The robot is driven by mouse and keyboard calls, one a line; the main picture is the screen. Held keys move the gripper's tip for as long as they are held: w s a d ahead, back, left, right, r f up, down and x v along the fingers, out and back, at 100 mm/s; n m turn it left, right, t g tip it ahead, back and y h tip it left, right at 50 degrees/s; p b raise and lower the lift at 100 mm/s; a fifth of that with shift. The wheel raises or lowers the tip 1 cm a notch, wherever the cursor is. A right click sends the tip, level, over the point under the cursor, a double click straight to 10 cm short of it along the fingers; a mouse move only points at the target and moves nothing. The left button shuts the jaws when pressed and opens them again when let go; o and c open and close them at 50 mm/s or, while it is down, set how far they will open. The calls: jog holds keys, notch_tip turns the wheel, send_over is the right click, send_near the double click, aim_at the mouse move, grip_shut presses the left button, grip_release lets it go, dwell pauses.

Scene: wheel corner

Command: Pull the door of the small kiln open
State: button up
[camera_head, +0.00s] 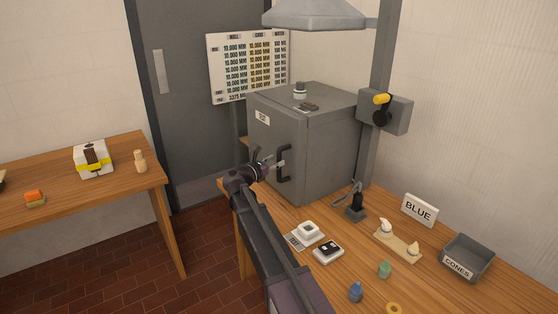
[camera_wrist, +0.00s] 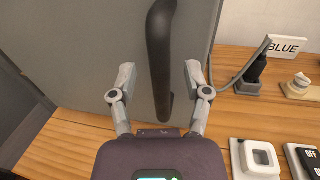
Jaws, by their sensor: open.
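The small kiln (camera_head: 325,145) is a grey box on the wooden table, with its door (camera_head: 272,145) shut. The door carries a dark vertical handle (camera_head: 284,163) near its right edge. In the wrist view the handle (camera_wrist: 160,60) stands upright, ahead of my gripper and in line with the gap between its fingers. My gripper (camera_head: 273,162) is open in front of the door; in the wrist view its two fingers (camera_wrist: 158,80) are spread to the left and right of the handle's lower part. I cannot tell whether either finger touches the handle.
A white switch block (camera_head: 307,232), a black-topped switch (camera_head: 328,251) and a plug on a dark base (camera_head: 356,207) sit right of my arm. A grey CONES bin (camera_head: 467,258) stands farther right. A second table (camera_head: 80,185) is at left, with open floor between.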

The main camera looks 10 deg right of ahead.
jog(key=shift+x, duration=1.1)
grip_shut()
